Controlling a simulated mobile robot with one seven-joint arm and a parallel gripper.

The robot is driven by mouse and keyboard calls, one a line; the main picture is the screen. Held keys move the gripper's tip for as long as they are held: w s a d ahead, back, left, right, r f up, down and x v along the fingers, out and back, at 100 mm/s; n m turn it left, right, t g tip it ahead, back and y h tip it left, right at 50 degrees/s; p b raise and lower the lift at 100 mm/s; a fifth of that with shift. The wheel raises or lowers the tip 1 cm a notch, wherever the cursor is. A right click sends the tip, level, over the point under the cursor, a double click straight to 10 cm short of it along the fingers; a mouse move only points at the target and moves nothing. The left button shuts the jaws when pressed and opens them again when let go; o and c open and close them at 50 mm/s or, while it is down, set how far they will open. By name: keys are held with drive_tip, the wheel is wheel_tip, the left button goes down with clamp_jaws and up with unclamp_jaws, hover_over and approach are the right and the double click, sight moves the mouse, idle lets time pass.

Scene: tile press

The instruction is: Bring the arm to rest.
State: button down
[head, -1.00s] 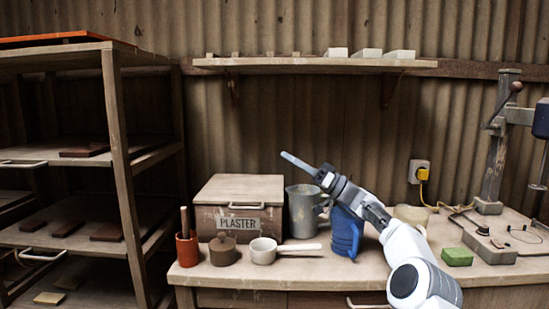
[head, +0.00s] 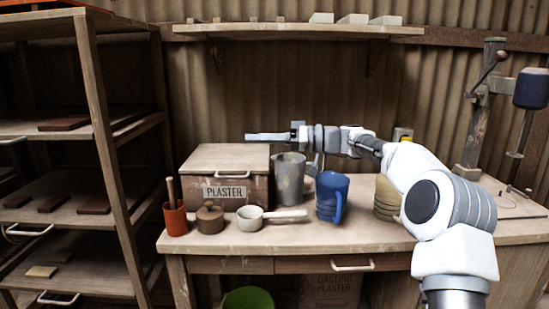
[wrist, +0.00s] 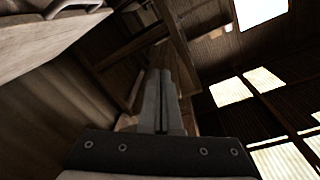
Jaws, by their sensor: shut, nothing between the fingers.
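My gripper (head: 250,137) is raised above the bench, just over the lid of the wooden plaster box, and points left. Its fingers are together with nothing between them. In the wrist view the closed fingers (wrist: 161,102) point toward a dark wooden frame and roof. My arm reaches up from the lower right and bends left over the bench, above the metal pitcher (head: 290,178) and the blue jug (head: 331,196).
A wooden rack (head: 105,110) stands left. A wall shelf (head: 300,30) runs behind. A press (head: 478,110) stands right.

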drive_tip(key=s+a+f+m+h, duration=0.1)
drive_tip(key=s+f+m+h, duration=0.2)
drive_tip(key=s, duration=0.4)
drive_tip(key=s+a+f+h, duration=0.1)
drive_tip(key=s+f+h, duration=0.2)
drive_tip(key=s+h, duration=0.4)
drive_tip(key=s+d+f+m+t+h, duration=0.2)
drive_tip(key=s+d+f+m+h, duration=0.25)
drive_tip(key=s+d, duration=0.7)
drive_tip(key=s+d+f+m+t+h, duration=0.3)
drive_tip(key=s+d+f, duration=0.45)
drive_tip(key=s, duration=0.75)
wheel_tip(320, 180, up, 23)
drive_tip(key=p, duration=2.1)
drive_tip(key=shift+w+d+r+g, duration=0.15)
drive_tip(key=shift+w+d+g, duration=0.15)
drive_tip(key=shift+d, duration=0.1)
